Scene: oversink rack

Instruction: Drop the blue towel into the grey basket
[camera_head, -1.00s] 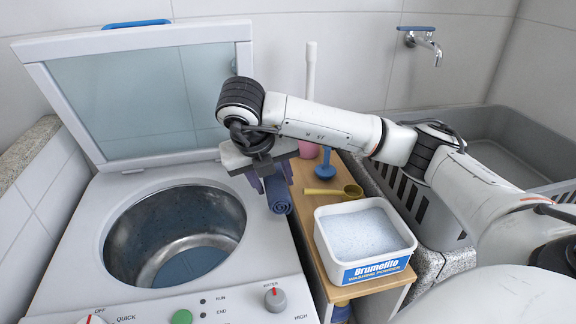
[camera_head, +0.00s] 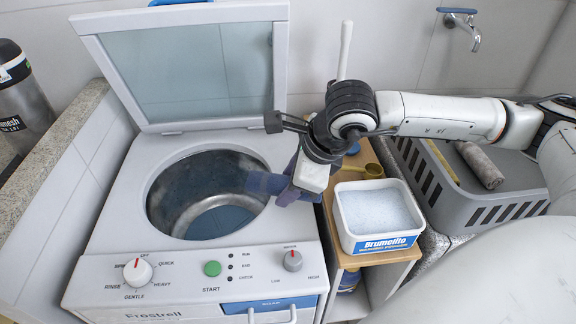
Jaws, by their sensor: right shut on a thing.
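The blue towel (camera_head: 262,183) is a dark blue roll. It sticks out to the left from my right gripper (camera_head: 290,187), over the right rim of the washer's round opening. My right gripper is shut on it, and its body hides part of the towel. The grey basket (camera_head: 478,212) with slotted sides is at the right, beyond the powder tub and partly behind my right arm. A rolled grey cloth (camera_head: 481,165) lies in it. My left gripper is not in view.
The top-loading washer (camera_head: 110,222) stands with its glass lid (camera_head: 185,75) raised. The white washing powder tub (camera_head: 378,243) sits on a wooden stand between washer and basket. A yellow scoop (camera_head: 373,170) lies behind it. A tap (camera_head: 462,20) is on the back wall.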

